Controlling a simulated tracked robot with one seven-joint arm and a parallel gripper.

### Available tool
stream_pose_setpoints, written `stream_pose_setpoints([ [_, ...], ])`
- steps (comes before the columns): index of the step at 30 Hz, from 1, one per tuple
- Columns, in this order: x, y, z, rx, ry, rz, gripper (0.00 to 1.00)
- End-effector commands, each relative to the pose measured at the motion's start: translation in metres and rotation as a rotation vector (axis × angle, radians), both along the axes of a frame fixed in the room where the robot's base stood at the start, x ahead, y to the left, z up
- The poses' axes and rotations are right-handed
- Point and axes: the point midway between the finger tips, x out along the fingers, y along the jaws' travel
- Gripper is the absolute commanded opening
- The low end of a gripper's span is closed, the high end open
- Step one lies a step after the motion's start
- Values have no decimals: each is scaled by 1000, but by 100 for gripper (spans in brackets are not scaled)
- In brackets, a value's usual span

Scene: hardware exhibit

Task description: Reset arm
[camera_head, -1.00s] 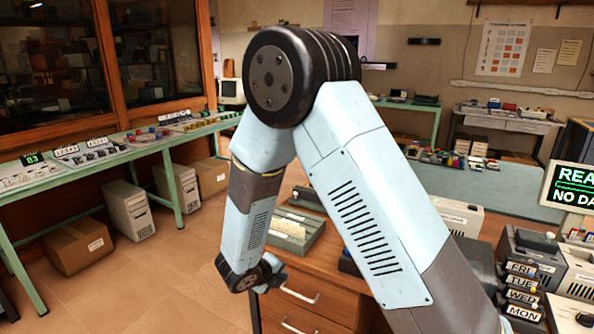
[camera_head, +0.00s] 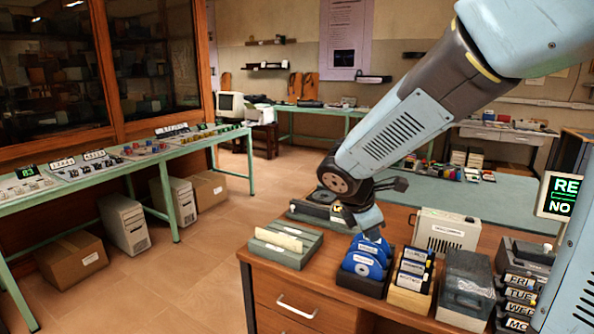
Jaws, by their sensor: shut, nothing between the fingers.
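My gripper (camera_head: 400,185), small and dark at the wrist's right side, looks shut and empty. It is above the wooden desk (camera_head: 330,283), in front of the green bench top in the picture. A light-blue part of my wrist hangs just above or in front of the blue discs (camera_head: 366,258) in their black holder. I cannot tell whether it touches them.
Left of the discs is a grey card tray (camera_head: 286,246). Right of them are a wooden disk box (camera_head: 411,280), a grey case (camera_head: 466,285), a beige unit (camera_head: 446,231) and day-labelled drawers (camera_head: 520,294). A screen (camera_head: 560,195) stands at right.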

Motion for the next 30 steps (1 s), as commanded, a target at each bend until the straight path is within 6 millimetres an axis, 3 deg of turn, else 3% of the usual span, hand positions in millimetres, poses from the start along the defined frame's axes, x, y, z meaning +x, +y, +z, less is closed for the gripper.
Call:
stream_pose_setpoints([
  [6,-37,-32,34,216,-141,-374,0],
  [13,-78,-54,62,447,-275,-752,0],
  [24,-141,-66,97,829,-445,-1313,0],
  [30,-160,-66,106,963,-484,-1488,0],
])
